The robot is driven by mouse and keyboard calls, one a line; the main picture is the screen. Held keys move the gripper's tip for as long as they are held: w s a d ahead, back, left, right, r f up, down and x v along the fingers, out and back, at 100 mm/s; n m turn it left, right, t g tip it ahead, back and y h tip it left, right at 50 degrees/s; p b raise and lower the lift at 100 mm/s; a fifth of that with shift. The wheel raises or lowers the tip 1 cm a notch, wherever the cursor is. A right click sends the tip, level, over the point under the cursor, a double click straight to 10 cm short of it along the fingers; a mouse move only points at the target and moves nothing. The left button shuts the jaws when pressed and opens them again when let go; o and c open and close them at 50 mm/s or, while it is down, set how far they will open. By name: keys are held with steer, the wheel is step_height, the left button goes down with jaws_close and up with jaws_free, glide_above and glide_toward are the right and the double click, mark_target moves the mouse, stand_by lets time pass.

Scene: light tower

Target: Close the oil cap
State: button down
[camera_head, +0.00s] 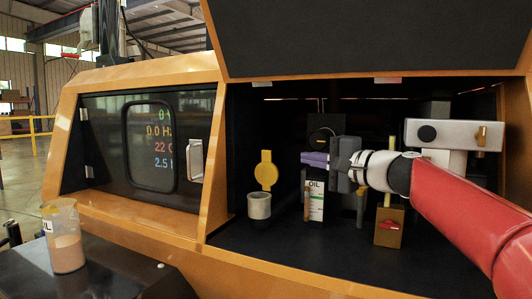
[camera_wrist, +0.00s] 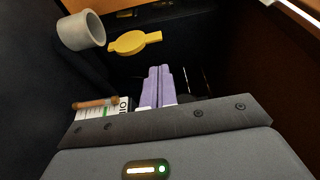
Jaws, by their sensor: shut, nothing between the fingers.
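The yellow oil cap (camera_head: 266,172) is a flat disc with tabs, standing upright above and behind the grey cylindrical oil neck (camera_head: 259,205), whose mouth is uncovered. In the wrist view the yellow cap (camera_wrist: 130,42) lies just right of the grey neck (camera_wrist: 82,31). My gripper (camera_head: 303,158) has purple fingers, closed together and empty, pointing left. It is to the right of the cap, roughly level with its upper part, with a gap between them. The closed fingertips also show in the wrist view (camera_wrist: 159,70), below and right of the cap.
A white OIL label (camera_head: 317,201) and a brown upright handle (camera_head: 307,197) are below my gripper. An orange box with a red switch (camera_head: 389,226) stands to the right. The open hood (camera_head: 370,38) hangs above. A beaker (camera_head: 66,237) stands on a dark surface at left.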

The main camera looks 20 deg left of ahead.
mark_target(266, 168)
steer(key=p+x, duration=0.3)
steer(key=x, duration=0.7)
steer(key=shift+a+p, duration=0.2)
steer(key=shift+p, duration=0.15)
steer(key=shift+f, duration=0.1)
